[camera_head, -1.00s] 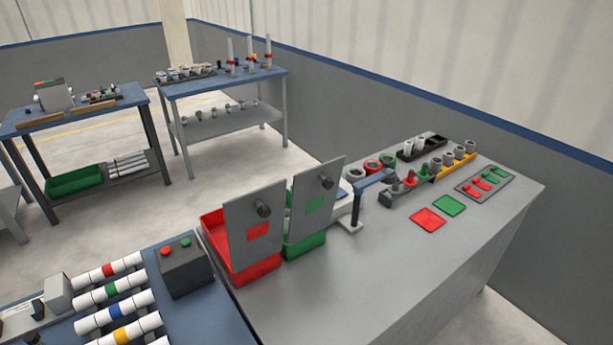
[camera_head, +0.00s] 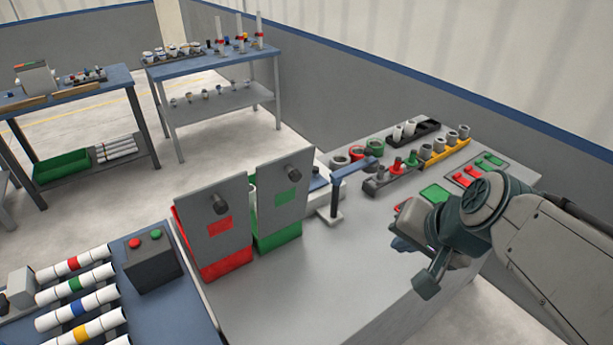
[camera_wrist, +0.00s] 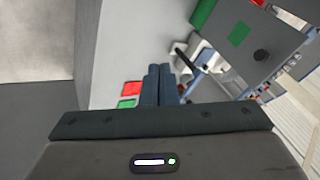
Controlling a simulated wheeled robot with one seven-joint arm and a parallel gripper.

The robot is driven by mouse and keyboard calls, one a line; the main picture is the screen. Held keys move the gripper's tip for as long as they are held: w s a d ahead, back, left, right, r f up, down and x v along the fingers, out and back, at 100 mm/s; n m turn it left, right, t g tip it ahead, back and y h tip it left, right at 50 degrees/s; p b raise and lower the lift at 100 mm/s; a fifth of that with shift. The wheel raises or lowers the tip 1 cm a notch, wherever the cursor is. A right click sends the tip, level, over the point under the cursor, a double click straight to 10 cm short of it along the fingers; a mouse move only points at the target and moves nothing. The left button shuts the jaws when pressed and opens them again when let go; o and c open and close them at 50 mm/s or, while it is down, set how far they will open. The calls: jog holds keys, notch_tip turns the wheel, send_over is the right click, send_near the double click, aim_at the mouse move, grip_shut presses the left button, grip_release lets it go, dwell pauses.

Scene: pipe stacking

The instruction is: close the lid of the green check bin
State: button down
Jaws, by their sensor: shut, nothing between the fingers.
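The green check bin (camera_head: 278,236) stands on the grey table beside the red one. Its grey lid (camera_head: 270,205) stands raised, nearly upright, with a green square and a dark knob on its face. In the wrist view the lid (camera_wrist: 275,38) shows at the upper right, with part of the green bin (camera_wrist: 204,14) at its left. My gripper (camera_head: 428,280) is over the table's right part, clear of the bin and to its right. In the wrist view its two fingers (camera_wrist: 158,82) are together and empty.
The red bin (camera_head: 226,263) with its raised lid (camera_head: 208,219) adjoins on the left. A blue-topped stand (camera_head: 345,176) is just right of the green bin. Parts racks (camera_head: 402,172) and a green mat (camera_head: 436,194) lie behind my gripper. The front tabletop (camera_head: 330,290) is clear.

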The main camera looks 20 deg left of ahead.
jog(key=w+a+r+m+t+y+b, duration=0.1)
jog(key=w+a+r+m+y, duration=0.15)
jog(key=a, duration=0.35)
jog(key=w+a+r+m+t+y, duration=0.1)
jog(key=w+a+m+y, duration=0.15)
jog(key=a, duration=0.35)
jog(key=w+r+x, duration=0.1)
jog(key=x, duration=1.1)
jog(key=shift+w+a+h, duration=0.25)
jog(key=shift+w+h, duration=0.15)
jog(key=shift+w, duration=0.1)
jog(key=shift+d, duration=0.15)
